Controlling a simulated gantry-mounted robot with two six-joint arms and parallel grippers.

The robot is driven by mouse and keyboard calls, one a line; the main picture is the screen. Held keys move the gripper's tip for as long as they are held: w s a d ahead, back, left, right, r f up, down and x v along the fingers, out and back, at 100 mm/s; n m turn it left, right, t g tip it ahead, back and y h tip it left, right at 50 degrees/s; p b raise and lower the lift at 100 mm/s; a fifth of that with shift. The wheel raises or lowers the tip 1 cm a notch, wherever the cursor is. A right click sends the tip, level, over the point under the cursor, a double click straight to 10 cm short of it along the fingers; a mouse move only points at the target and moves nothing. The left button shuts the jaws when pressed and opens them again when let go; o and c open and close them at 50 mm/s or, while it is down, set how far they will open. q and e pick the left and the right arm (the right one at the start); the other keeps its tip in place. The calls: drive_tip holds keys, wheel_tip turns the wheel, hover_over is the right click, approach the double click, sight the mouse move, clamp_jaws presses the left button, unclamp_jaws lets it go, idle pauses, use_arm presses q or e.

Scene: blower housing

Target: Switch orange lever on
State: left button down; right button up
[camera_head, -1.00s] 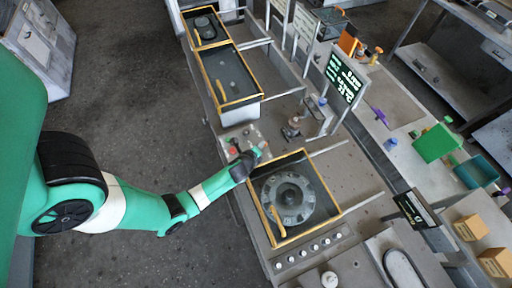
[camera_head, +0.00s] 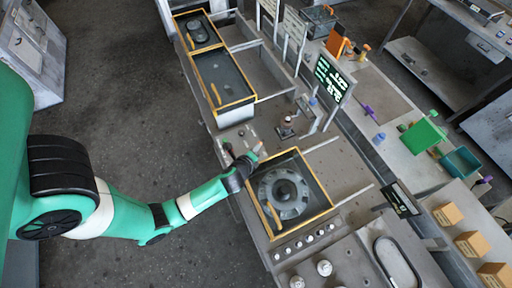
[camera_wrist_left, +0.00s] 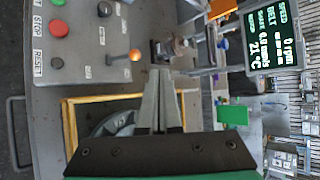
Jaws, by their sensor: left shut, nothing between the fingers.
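The orange lever shows in the left wrist view as a thin stick with an orange ball knob (camera_wrist_left: 134,55), rising from a grey control panel (camera_wrist_left: 90,100). My left gripper (camera_wrist_left: 160,74) is shut and empty. Its tips appear just below and right of the knob in the wrist view; whether they touch it I cannot tell. In the head view the left gripper (camera_head: 252,157) is over the panel's edge by the blower housing. My right gripper is out of view.
The panel also has a red stop button (camera_wrist_left: 59,28), a green button (camera_wrist_left: 58,2) and a dark reset button (camera_wrist_left: 57,61). The yellow-framed housing (camera_head: 287,194) lies close to the gripper. A lit display (camera_head: 332,78) stands behind it. The floor at left is clear.

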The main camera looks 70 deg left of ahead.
use_arm(q)
drive_tip(key=d+r, duration=0.2)
drive_tip(key=r, duration=0.1)
drive_tip(key=shift+s+d+r, duration=0.2)
drive_tip(key=shift+s+d, duration=0.05)
drive_tip(key=shift+s, duration=0.15)
